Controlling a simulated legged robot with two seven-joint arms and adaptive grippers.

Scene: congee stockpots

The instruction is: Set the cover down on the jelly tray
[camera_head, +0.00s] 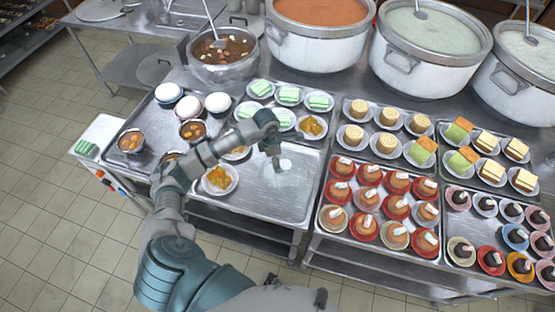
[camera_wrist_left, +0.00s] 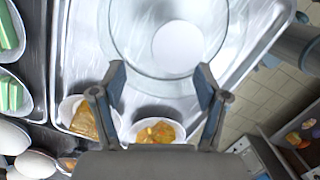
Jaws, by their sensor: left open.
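The cover (camera_head: 292,179) is a clear, round glass lid with a white knob. It appears to rest on the bare part of the metal jelly tray (camera_head: 250,209), though its see-through rim is hard to make out. In the left wrist view the cover (camera_wrist_left: 135,42) lies just beyond my fingertips, its white knob between and past them. My left gripper (camera_head: 276,158) is over the tray beside the knob; in the wrist view its two fingers (camera_wrist_left: 160,78) are spread with nothing between them. Bowls of orange jelly (camera_head: 218,180) stand on the tray's left side. My right gripper is not seen.
Trays of small cakes (camera_head: 366,200) stand at right. Large stockpots (camera_head: 318,48) line the back. The tray's front right is clear.

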